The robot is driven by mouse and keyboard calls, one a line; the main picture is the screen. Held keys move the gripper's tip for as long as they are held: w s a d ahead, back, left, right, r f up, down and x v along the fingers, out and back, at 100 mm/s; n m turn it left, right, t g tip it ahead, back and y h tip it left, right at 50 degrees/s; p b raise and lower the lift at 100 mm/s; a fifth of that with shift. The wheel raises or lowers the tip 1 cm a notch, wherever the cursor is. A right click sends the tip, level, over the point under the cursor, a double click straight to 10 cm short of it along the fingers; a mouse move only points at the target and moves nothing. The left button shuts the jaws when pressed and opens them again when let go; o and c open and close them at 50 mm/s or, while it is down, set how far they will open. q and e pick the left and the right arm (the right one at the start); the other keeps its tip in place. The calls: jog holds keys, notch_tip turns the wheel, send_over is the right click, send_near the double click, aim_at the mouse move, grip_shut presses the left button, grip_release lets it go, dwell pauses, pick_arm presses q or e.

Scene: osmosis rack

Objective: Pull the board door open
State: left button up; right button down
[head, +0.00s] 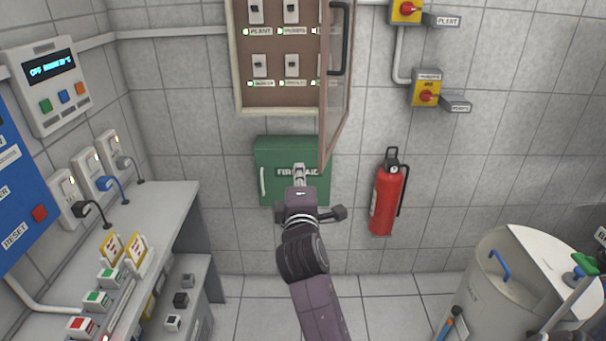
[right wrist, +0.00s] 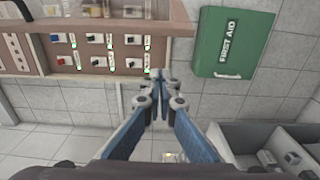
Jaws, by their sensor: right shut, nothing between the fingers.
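The board (head: 237,70) is a brown wall cabinet with rows of labelled switches; its lower edge also shows in the right wrist view (right wrist: 85,71). Its glazed door (head: 335,90) is hinged at the right and stands swung out from the wall, seen nearly edge-on. A black bar handle (head: 343,40) is on the door. My right gripper (head: 299,168) is shut and empty, below the board and in front of the first aid box, apart from the handle. Its closed fingers also show in the right wrist view (right wrist: 158,88). My left gripper is not in view.
A green first aid box (head: 265,150) hangs below the board, also in the right wrist view (right wrist: 232,42). A red extinguisher (head: 384,200) hangs to its right. A bench (head: 165,205) stands left, a white tank (head: 490,285) right. The floor between is clear.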

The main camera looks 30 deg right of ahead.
jog(key=w+d+p, duration=0.2)
jog(key=d+p, duration=0.1)
jog(key=d, duration=0.2)
jog(key=shift+w+d, duration=0.3)
jog(key=shift+w, duration=0.1)
jog(key=shift+w+d, duration=0.1)
